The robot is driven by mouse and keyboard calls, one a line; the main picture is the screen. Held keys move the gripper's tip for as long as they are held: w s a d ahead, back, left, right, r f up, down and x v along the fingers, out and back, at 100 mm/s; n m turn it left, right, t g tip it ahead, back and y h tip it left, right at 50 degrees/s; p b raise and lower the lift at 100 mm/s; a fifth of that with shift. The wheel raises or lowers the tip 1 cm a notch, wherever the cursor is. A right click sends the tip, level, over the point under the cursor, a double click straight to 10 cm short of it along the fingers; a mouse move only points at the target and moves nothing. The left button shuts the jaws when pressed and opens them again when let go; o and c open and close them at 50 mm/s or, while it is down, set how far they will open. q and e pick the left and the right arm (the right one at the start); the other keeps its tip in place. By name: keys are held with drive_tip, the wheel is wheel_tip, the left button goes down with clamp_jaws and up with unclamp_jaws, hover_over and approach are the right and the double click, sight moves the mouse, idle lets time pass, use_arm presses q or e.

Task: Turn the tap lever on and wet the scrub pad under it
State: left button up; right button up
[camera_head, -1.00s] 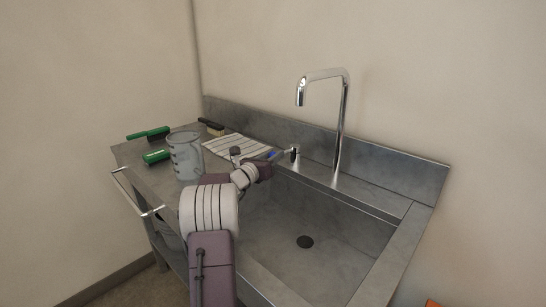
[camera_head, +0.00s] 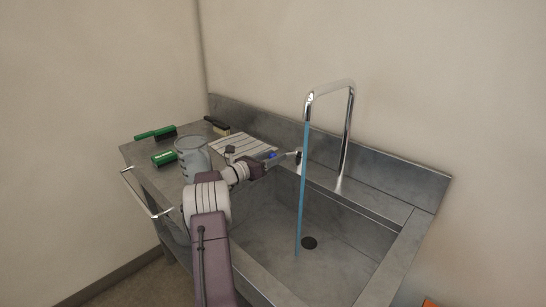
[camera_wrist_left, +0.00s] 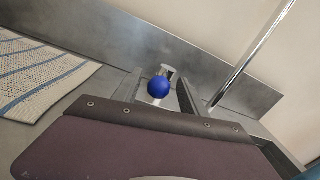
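The chrome tap (camera_head: 347,130) stands at the back of the sink, and a blue water stream (camera_head: 303,190) runs from its spout into the basin. The tap lever (camera_head: 299,158) is a small chrome fitting left of the tap post; its blue knob (camera_wrist_left: 158,87) shows in the left wrist view. My left gripper (camera_head: 273,159) is at the lever, its fingers apart on either side of the knob, with small gaps visible. A green block (camera_head: 163,159), which looks like the scrub pad, lies on the left counter, away from the water. My right gripper is out of view.
A clear grey jug (camera_head: 193,160) stands on the counter beside the green block. A rail (camera_head: 146,194) edges the cart's left.

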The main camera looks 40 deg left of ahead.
use_arm(q)
drive_tip(key=s+a, duration=0.1)
drive_tip(key=s, duration=0.8)
drive_tip(key=shift+a+p, duration=0.15)
drive_tip(key=shift+p, duration=0.25)
